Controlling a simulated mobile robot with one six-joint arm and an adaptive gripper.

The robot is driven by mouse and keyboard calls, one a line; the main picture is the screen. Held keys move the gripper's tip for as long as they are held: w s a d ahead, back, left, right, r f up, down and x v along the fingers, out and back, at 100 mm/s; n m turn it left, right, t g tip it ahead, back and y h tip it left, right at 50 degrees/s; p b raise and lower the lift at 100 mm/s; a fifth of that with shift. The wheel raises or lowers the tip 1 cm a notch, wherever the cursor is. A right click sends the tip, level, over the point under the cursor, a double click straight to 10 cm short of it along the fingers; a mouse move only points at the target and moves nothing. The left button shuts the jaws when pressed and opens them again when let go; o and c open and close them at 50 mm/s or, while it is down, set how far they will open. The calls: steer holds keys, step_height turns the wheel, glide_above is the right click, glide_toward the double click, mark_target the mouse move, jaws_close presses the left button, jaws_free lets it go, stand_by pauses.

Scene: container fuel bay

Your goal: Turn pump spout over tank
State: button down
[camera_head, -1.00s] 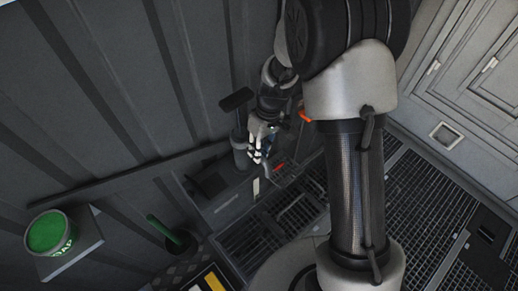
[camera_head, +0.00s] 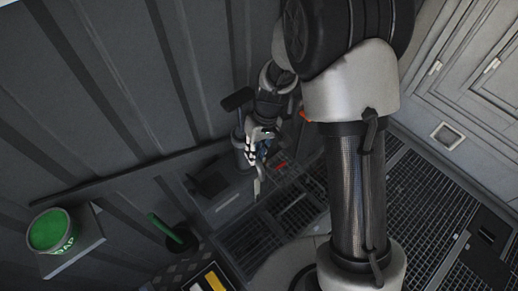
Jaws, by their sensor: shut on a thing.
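The pump is a grey upright cylinder (camera_head: 239,148) with a black T-handle (camera_head: 238,99) on top, against the ribbed wall. My gripper (camera_head: 257,150), with pale finger segments, is beside the pump on its right, shut on what looks like the pump spout. A short grey curved part of the spout (camera_head: 262,171) shows just below the fingers; the rest is hidden by the gripper. A grey box-like tank (camera_head: 225,198) with a dark patch on top stands below and left of the gripper. I cannot tell whether the spout end is over its opening.
A green tub (camera_head: 48,232) sits on a wall shelf at the left. A small red part (camera_head: 281,167) lies right of the spout. Floor grating (camera_head: 250,240) is in front; a pale cabinet (camera_head: 465,75) is at the right.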

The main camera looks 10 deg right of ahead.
steer(key=w+a+m+t+p, duration=0.2)
steer(key=a+m+p, duration=0.8)
steer(key=m+p, duration=0.6)
steer(key=shift+w+a+t+h, duration=0.3)
steer(key=shift+w+a+h, duration=0.1)
steer(key=shift+w, duration=0.05)
steer(key=c, duration=1.5)
jaws_free()
steer(key=shift+f, duration=0.1)
